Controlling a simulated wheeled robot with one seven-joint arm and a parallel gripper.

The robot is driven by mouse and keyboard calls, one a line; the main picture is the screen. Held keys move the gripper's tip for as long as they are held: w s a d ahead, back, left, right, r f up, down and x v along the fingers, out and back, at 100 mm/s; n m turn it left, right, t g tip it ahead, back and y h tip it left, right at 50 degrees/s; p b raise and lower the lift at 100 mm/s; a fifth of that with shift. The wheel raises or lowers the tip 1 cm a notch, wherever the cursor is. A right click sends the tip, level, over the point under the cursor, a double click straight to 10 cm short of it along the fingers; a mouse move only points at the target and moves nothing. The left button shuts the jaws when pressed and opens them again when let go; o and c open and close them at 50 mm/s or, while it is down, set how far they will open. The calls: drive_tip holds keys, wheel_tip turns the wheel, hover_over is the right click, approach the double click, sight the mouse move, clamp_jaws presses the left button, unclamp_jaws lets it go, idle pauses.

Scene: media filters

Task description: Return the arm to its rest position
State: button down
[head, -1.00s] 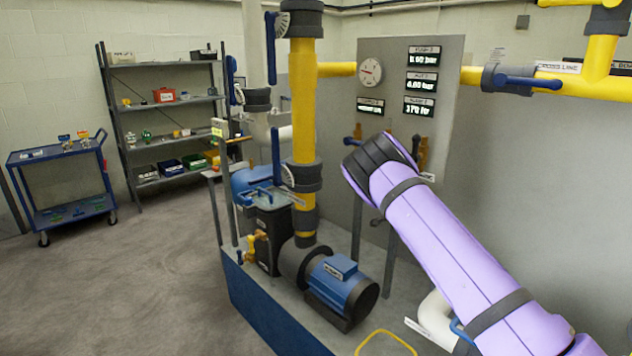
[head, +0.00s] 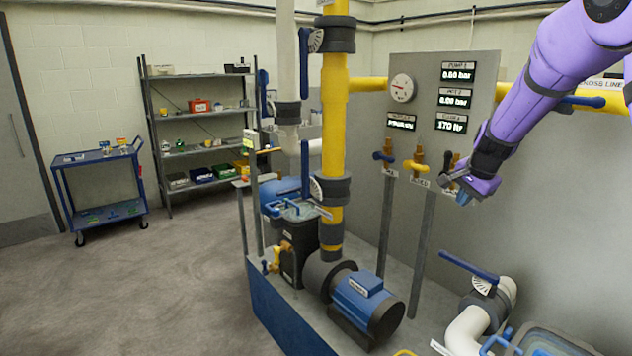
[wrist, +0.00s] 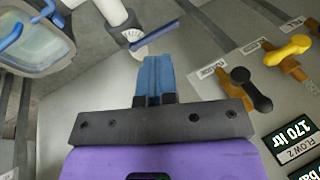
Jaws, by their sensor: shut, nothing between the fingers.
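My gripper (head: 460,193) is in front of the grey panel in the head view, at the end of my raised purple arm. It is close to the small valves under the displays. In the wrist view my gripper's blue fingers (wrist: 152,72) are together with nothing between them. A black-handled valve (wrist: 250,88) and a yellow-handled valve (wrist: 288,52) are to their right, apart from the fingers.
The grey panel (head: 455,110) carries a gauge (head: 402,88) and displays. A yellow pipe (head: 333,110) stands left of it. A blue pump motor (head: 368,302) is below. A blue-handled white pipe (head: 480,318) is at lower right. Open floor (head: 150,290) is at left.

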drive_tip(key=s+a+r+n, duration=0.2)
drive_tip(key=s+r+n, duration=0.15)
drive_tip(key=s, duration=0.65)
drive_tip(key=s+a+r+n+y, duration=0.15)
drive_tip(key=s+r, duration=0.35)
drive_tip(key=s, duration=0.5)
drive_tip(key=s+a+r+n+h, duration=0.15)
drive_tip(key=s+r+n, duration=0.25)
drive_tip(key=s, duration=0.6)
drive_tip(key=s+a+f+n, duration=0.1)
drive_tip(key=s+n, duration=0.2)
drive_tip(key=s, duration=0.7)
drive_tip(key=shift+s+a+f, duration=0.35)
